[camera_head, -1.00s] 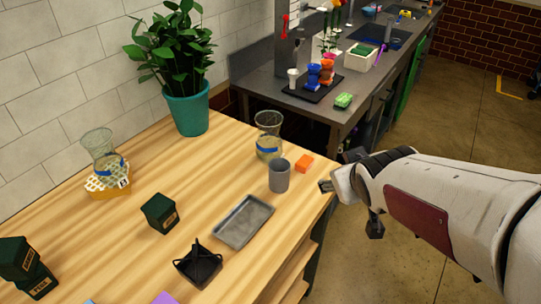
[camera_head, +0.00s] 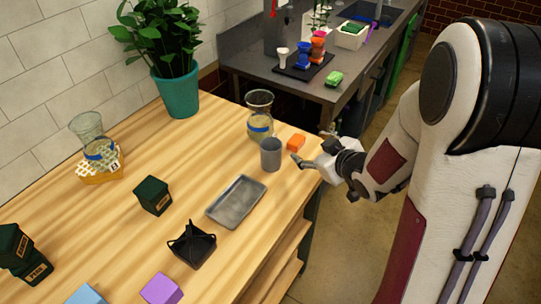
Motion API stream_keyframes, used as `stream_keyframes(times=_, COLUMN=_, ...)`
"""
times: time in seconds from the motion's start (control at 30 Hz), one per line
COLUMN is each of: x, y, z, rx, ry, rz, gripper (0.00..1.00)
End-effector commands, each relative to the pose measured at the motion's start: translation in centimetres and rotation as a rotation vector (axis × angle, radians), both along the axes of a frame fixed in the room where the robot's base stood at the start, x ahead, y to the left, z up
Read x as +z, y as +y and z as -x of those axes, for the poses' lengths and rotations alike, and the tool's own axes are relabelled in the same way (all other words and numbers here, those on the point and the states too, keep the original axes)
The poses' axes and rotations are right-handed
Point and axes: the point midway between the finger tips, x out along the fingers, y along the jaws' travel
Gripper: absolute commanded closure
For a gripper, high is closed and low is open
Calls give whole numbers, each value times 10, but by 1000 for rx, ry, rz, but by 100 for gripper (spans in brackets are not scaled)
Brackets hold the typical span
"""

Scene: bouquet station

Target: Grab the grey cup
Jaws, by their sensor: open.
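The grey cup (camera_head: 271,155) stands upright on the wooden table near its right edge. My gripper (camera_head: 312,150) is just right of the cup, at about the cup's height, with its fingers pointing left toward it. The gripper is open and empty, and a small gap shows between the nearer finger and the cup. Part of the far finger is hard to make out against the table edge.
An orange block (camera_head: 296,142) lies just behind the gripper's fingers. A glass vase with a blue band (camera_head: 259,118) stands close behind the cup. A grey metal tray (camera_head: 236,201) lies in front. A black holder (camera_head: 192,245) sits nearer. Free wood lies left of the cup.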

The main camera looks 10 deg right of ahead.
Motion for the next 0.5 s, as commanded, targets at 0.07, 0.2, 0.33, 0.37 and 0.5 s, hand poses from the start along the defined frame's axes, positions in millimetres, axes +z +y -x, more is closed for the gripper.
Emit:
stream_keyframes(times=0.07, x=-11, y=4, z=-3, rx=29, ry=-14, rz=-24, gripper=40)
stream_keyframes(times=0.2, x=-23, y=11, z=-5, rx=79, ry=-49, rz=-69, gripper=40)
stream_keyframes(times=0.33, x=-33, y=19, z=-6, rx=121, ry=-82, rz=-117, gripper=40)
stream_keyframes(times=0.37, x=-36, y=20, z=-5, rx=130, ry=-89, rz=-128, gripper=40)
stream_keyframes(times=0.5, x=-44, y=28, z=-3, rx=171, ry=-126, rz=-185, gripper=40)
